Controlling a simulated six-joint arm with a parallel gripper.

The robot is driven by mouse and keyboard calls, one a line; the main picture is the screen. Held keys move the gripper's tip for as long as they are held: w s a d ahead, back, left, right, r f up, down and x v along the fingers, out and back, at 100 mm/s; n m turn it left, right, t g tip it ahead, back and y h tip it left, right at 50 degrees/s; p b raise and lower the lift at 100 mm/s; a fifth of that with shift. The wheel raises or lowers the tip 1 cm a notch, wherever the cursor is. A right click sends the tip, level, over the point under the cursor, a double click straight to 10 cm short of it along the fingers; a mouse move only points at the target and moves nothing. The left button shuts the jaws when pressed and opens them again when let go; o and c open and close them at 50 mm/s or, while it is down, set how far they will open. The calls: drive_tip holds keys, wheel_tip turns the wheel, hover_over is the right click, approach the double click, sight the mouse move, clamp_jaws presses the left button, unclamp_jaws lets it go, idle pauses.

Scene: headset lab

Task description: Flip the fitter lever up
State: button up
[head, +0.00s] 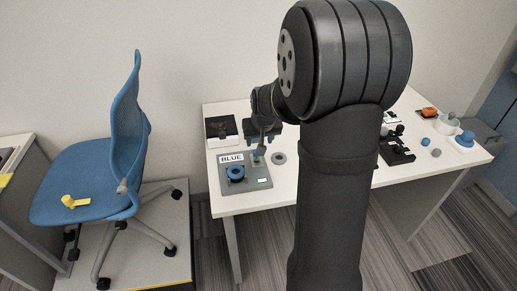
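A grey box (258,185) marked "BLUE" sits at the table's front left corner. It carries a blue ring-shaped part (236,173) with some orange at its edge, and a small light display. A short grey upright piece (259,153) stands at the box's back edge; it may be the fitter lever, but it is too small to tell its position surely. My gripper (263,135) points down just above and behind this piece. Its fingers are small and dark against a black object, so I cannot tell whether they are open or touch anything.
A grey ring (279,158) lies on the white table (237,203) right of the box. A black tray (221,127) stands behind it. A black device (396,150), a pale green pot (447,124) and small parts stand at the right. A blue chair (90,175) stands left.

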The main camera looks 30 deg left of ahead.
drive_tip(key=x, duration=0.7)
drive_tip(key=shift+w+a+f, duration=0.1)
drive_tip(key=shift+f, duration=0.15)
clamp_jaws()
